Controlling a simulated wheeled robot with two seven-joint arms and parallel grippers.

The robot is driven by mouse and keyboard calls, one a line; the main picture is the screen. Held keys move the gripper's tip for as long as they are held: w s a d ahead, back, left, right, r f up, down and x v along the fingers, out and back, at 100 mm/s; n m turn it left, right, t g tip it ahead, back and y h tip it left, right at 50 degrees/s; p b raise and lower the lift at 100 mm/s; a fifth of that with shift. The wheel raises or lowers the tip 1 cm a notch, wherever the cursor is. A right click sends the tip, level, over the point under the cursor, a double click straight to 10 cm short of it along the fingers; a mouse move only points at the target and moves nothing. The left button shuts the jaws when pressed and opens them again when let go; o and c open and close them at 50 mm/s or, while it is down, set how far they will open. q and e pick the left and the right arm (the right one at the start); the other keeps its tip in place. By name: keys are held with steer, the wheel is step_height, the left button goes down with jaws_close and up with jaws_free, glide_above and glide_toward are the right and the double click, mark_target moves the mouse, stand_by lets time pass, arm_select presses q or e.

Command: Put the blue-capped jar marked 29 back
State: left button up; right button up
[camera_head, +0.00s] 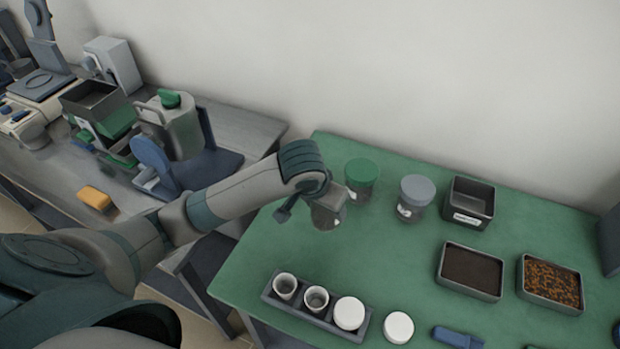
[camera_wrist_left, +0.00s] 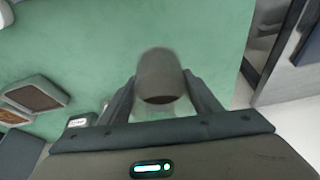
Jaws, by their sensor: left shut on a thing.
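My left gripper (camera_head: 322,196) is shut on a greyish, jar-like thing (camera_head: 329,212) above the left part of the green table. In the left wrist view the held thing (camera_wrist_left: 160,72) is between the fingers, grey with a dark brownish band. Its cap colour and any number cannot be made out. A jar with a grey-blue cap (camera_head: 416,189) stands on the table to the right; its label is too small to read. A green-capped jar (camera_head: 361,172) stands between it and my gripper. My right gripper is not in view.
The green table (camera_head: 270,235) holds an open grey box (camera_head: 471,199), two trays of dark (camera_head: 471,271) and orange-brown material (camera_head: 551,284), and a rack of cups (camera_head: 300,309) at the front. A white lid (camera_head: 398,327) lies beside the rack. A grey bench (camera_head: 240,128) with equipment is at left.

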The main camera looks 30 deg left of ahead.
arm_select(q)
steer(key=w+a+r+m+h, duration=0.1)
steer(key=w+a+m, duration=0.1)
steer(key=w+a, duration=0.2)
steer(key=w+a+r+m+p, duration=0.1)
steer(key=w+a+r+m, duration=0.1)
steer(key=w, duration=0.4)
steer(key=w+a+r+m+g+h, duration=0.1)
steer(key=w+a+r+m, duration=0.1)
steer(key=a, duration=0.4)
steer(key=w+m, duration=0.1)
steer(key=w, duration=0.1)
steer(key=shift+w+a+h+p, duration=0.25)
steer(key=shift+w+h+p, duration=0.05)
steer(key=shift+w+p, duration=0.1)
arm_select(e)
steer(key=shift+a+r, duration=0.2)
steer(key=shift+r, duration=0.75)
arm_select(q)
step_height(320, 180, down, 6)
steer(key=p, duration=0.2)
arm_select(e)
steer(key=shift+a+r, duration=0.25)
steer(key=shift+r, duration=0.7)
arm_select(q)
steer(key=shift+f, duration=0.1)
